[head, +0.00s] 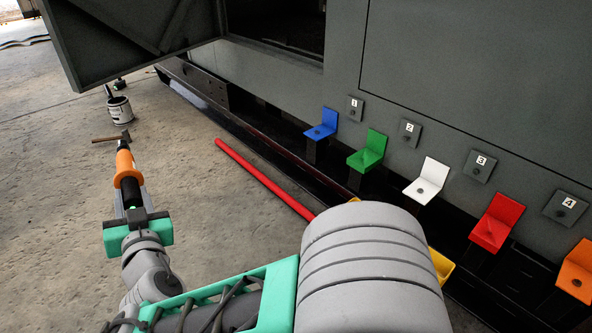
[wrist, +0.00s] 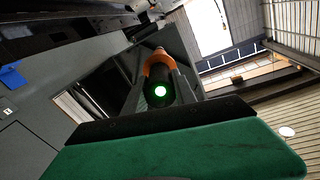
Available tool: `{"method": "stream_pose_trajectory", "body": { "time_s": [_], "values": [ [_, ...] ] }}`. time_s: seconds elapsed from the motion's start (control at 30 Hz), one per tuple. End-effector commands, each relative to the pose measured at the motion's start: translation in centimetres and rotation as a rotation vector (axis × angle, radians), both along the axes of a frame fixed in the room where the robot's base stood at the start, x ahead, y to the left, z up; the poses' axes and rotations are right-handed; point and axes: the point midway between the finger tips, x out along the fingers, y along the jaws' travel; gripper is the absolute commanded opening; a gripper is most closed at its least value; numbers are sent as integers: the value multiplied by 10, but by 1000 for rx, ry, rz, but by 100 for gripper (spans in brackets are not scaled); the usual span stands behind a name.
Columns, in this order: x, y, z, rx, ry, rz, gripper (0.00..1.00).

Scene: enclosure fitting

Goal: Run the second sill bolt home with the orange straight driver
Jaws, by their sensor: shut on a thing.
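My gripper (head: 131,203) is shut on the orange straight driver (head: 125,166), at the left in the head view, away from the enclosure wall. The driver has an orange body and a black end, which sits between my fingers. In the wrist view the driver (wrist: 157,68) points away between the fingers, with a lit green-white spot on its near end. The plate marked 2 (head: 410,132) is on the enclosure wall, with a dark round bolt-like part below the number. I cannot tell how deep that part sits. The driver's tip is not clear.
Blue (head: 322,124), green (head: 368,151), white (head: 428,181), red (head: 496,223) and orange (head: 576,271) brackets jut from the wall. An open door (head: 125,35) hangs at upper left. A red bar (head: 262,178) and a paint can (head: 120,110) are on the floor.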

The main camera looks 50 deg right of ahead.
Motion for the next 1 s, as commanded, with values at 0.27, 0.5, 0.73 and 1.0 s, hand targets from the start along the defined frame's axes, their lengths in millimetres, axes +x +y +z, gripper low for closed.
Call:
{"method": "stream_pose_trajectory", "body": {
  "time_s": [0.27, 0.5, 0.73, 1.0],
  "values": [
    [16, -67, -7, -64, 33, -195, 0],
    [15, -168, -26, -137, 96, -456, 0],
    [-13, -277, -53, -204, 181, -726, 0],
    [-79, -390, -91, -259, 294, -1011, 0]
  ]
}}
